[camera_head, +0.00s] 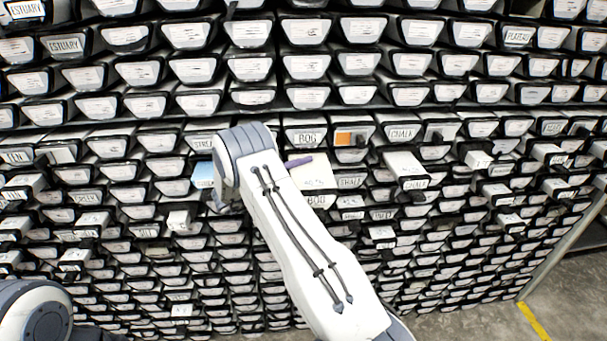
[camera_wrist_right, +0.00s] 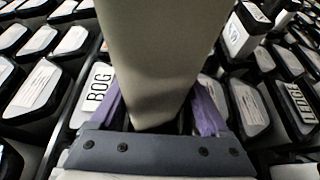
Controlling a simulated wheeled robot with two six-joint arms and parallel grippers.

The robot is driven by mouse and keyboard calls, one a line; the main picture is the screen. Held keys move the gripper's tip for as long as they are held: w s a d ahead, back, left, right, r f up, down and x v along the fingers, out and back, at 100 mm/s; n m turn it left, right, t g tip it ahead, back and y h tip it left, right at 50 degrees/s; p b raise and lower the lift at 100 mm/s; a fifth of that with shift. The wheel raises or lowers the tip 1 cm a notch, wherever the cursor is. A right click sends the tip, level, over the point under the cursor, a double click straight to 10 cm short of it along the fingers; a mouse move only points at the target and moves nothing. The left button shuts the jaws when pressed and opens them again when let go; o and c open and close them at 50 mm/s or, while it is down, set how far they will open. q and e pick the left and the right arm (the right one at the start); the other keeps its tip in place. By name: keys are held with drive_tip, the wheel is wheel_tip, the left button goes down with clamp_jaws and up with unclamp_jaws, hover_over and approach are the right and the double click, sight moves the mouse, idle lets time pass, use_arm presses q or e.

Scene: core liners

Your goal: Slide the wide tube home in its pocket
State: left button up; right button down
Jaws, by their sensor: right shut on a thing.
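The wide tube (camera_wrist_right: 155,60) is a plain beige-grey, broad-sided piece that fills the upper middle of the right wrist view. My right gripper (camera_wrist_right: 158,112) is shut on it, with one purple finger along each side. In the head view a pale block (camera_head: 318,174) beside a purple finger (camera_head: 299,162) looks like the same tube, standing out from the rack front. A BOG label (camera_wrist_right: 97,88) sits just left of the tube in the wrist view. My right arm hides part of the rack, and the tube's pocket is not clearly visible. My left gripper is out of view.
A wall of dark-framed, white-labelled tube ends (camera_head: 308,67) fills the view. Several white pieces, such as one by CHALK (camera_head: 405,165), stick out. A light-blue piece (camera_head: 203,172) and an orange-marked pocket (camera_head: 344,139) lie close by. Open floor (camera_head: 567,290) shows at lower right.

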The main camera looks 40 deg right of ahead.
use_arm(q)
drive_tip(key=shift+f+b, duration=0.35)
use_arm(e)
drive_tip(key=shift+w+d+r, duration=0.1)
drive_tip(key=shift+w+d, duration=0.2)
drive_tip(key=shift+w, duration=0.25)
drive_tip(key=shift+w+d+r, duration=0.1)
drive_tip(key=shift+w+d, duration=0.2)
drive_tip(key=shift+w, duration=0.25)
